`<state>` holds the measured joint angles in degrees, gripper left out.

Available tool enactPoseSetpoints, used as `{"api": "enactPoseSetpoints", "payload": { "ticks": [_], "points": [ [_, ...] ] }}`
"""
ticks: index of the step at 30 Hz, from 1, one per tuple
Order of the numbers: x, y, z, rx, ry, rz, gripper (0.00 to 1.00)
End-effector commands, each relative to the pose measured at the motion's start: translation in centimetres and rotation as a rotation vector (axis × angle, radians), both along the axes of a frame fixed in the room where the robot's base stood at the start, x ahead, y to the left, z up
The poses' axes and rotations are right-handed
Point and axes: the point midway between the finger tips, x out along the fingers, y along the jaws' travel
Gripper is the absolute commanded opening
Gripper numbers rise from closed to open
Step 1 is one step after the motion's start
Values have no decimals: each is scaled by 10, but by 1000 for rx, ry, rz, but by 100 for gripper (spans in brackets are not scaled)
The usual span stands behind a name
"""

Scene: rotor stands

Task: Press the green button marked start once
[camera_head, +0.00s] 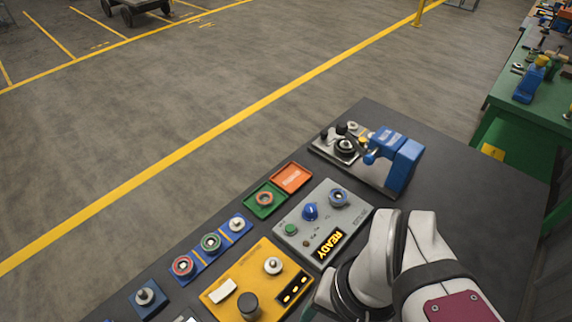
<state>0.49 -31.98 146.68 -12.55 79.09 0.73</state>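A grey control panel (318,206) lies on the dark table. A small green button (291,229) sits near its left corner; I cannot read any marking beside it. A blue knob (310,212) and a grey round part with a blue centre (338,198) are on the same panel, to the right of the button. A display (329,245) on the panel's near side reads READY. My white and black arm reaches in at the lower right, close to the panel's near edge. My gripper is not visible, so its opening cannot be seen. Nothing covers the green button.
A yellow panel (226,284) with a black knob is at the near left. Green (259,208) and orange (291,176) trays and a blue holder with rings (193,268) lie along the far edge. A blue fixture (400,160) stands at the back right. The right of the table (475,180) is clear.

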Motion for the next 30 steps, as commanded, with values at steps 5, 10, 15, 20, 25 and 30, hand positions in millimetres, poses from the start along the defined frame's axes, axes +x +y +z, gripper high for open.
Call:
{"api": "enactPoseSetpoints", "payload": {
  "ticks": [5, 10, 15, 20, 25, 30],
  "points": [
    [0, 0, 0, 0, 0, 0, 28],
    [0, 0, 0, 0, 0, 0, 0],
    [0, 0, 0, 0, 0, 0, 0],
    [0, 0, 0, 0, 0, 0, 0],
    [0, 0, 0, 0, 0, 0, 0],
    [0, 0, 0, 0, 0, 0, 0]
  ]
}}
